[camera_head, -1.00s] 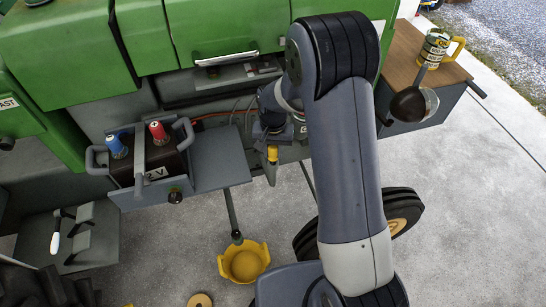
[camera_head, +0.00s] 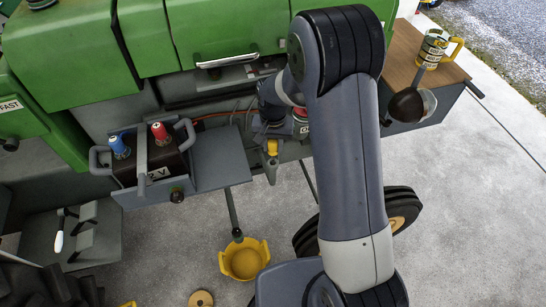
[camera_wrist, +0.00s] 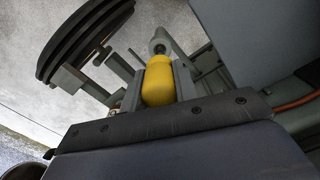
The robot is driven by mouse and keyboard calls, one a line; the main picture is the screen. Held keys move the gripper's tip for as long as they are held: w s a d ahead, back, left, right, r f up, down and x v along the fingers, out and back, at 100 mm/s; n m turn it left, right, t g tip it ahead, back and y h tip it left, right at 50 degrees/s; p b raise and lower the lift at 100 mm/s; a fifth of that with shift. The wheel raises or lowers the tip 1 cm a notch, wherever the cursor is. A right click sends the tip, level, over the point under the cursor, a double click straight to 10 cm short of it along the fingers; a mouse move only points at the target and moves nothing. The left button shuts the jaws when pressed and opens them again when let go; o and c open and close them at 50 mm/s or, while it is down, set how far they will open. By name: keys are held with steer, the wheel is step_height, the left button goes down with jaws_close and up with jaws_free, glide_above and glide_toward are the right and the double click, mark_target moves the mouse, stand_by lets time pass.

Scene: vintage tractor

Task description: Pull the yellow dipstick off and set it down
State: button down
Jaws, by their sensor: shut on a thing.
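The yellow dipstick (camera_wrist: 158,80) is between the jaws of my gripper (camera_wrist: 158,85) in the wrist view. My gripper is shut on its yellow handle. A grey round tube end (camera_wrist: 159,46) shows just past the handle; I cannot tell whether the dipstick is seated in it or apart. In the head view the yellow handle (camera_head: 272,147) shows as a small patch below my wrist, beside the tractor's side. My gripper (camera_head: 271,160) is small there, and my arm hides part of the area.
A grey shelf (camera_head: 222,160) with a battery box (camera_head: 150,170) stands to the left. A yellow bucket (camera_head: 244,262) is on the concrete below. A wooden-topped box (camera_head: 400,65) with a mug (camera_head: 432,48) and a funnel (camera_head: 407,104) is at the right. A wheel (camera_head: 404,208) is behind my arm.

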steer(key=shift+r+p, duration=1.8)
steer(key=shift+r, duration=1.3)
